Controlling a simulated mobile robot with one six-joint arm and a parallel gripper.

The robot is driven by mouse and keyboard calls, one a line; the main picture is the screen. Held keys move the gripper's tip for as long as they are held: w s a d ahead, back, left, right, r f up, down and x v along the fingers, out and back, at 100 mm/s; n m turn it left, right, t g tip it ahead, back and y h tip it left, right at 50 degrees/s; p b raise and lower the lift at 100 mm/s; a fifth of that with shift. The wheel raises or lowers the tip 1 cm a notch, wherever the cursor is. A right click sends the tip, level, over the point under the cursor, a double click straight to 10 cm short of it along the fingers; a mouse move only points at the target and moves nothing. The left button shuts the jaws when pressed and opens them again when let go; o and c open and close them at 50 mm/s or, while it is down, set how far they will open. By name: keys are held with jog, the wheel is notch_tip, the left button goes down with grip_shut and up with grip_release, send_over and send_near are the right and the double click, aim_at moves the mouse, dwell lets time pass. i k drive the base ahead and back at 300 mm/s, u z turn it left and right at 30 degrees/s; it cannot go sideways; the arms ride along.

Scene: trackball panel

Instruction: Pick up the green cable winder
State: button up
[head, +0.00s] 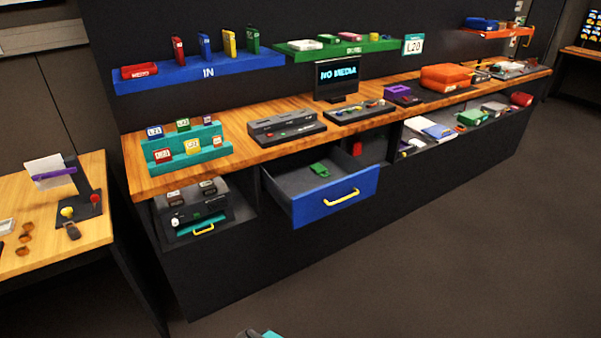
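A small green object (319,170), which looks like the cable winder, lies flat inside the open blue drawer (336,199). It rests on the grey drawer floor toward the back, and nothing covers it. The drawer is pulled out from the dark cabinet and has a yellow handle on its front. My gripper's fingers are not in view. Only a small grey and teal piece, perhaps part of my arm, shows at the bottom edge, well apart from the drawer.
A long wooden counter (250,153) runs above the drawer, with a monitor (337,78) and several devices on it. A low compartment (200,212) is left of the drawer. A wooden table (95,170) stands at far left. The floor (420,260) before the drawer is clear.

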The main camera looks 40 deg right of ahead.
aim_at(318, 169)
jog(key=u, duration=1)
jog(key=k, duration=0.95)
jog(key=z, duration=0.75)
jog(key=i, duration=1.05)
jog(key=u, duration=0.15)
